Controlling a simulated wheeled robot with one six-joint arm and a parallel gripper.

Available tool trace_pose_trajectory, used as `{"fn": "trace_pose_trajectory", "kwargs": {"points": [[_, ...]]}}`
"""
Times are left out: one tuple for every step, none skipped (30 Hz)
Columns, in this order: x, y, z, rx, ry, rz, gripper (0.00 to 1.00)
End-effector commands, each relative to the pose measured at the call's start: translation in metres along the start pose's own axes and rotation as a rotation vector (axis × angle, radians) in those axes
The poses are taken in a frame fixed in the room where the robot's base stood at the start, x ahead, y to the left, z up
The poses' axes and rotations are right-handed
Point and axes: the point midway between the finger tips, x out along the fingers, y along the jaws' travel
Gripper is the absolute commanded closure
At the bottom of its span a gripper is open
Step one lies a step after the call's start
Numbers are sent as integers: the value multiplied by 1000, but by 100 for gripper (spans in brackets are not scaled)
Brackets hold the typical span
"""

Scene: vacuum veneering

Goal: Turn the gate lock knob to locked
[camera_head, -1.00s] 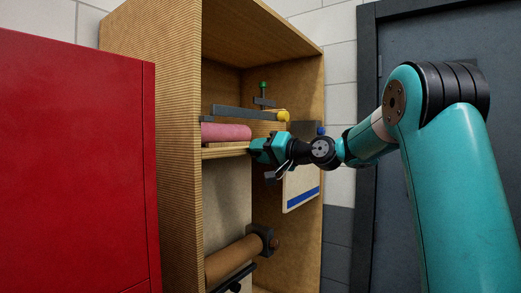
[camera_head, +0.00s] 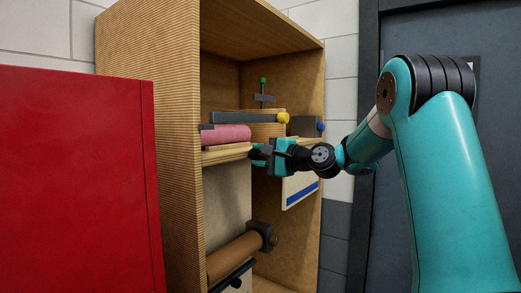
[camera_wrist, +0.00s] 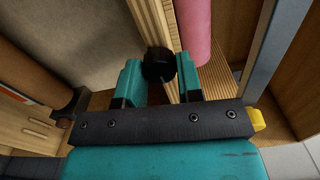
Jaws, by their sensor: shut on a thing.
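The black round knob (camera_wrist: 158,65) shows in the wrist view at the end of a light wooden rail (camera_wrist: 150,22). My gripper (camera_wrist: 159,80) has its two teal fingers on either side of the knob and is shut on it. I cannot read any lock mark on the knob.
A pink roll (camera_head: 226,134) lies on the shelf, below a grey bar (camera_head: 243,118) with a yellow knob (camera_head: 283,118). A brown roll (camera_head: 232,259) is lower in the wooden cabinet (camera_head: 150,150). A red cabinet (camera_head: 70,180) stands at the left.

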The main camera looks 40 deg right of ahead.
Motion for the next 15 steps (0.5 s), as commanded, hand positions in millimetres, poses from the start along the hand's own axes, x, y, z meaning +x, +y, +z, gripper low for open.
{"fn": "trace_pose_trajectory", "kwargs": {"points": [[-1, -1, -2, 24, 5, 2, 90], [-1, 0, -2, 37, 5, 2, 90], [-1, 0, -2, 52, 5, 2, 90], [-1, 0, -2, 62, 5, 2, 90], [-1, 0, -2, 72, 5, 2, 90], [-1, 1, -2, 82, 5, 3, 90], [-1, 1, -2, 89, 5, 3, 90], [-1, 1, -2, 94, 5, 3, 90], [-1, 1, -2, 101, 5, 3, 90], [-1, 1, -2, 105, 5, 3, 90], [-1, 2, -2, 108, 5, 3, 90], [-1, 2, -2, 112, 5, 3, 90], [-1, 2, -2, 114, 5, 3, 90], [-1, 2, -2, 115, 5, 3, 90], [-1, 2, -2, 116, 5, 3, 90]]}}
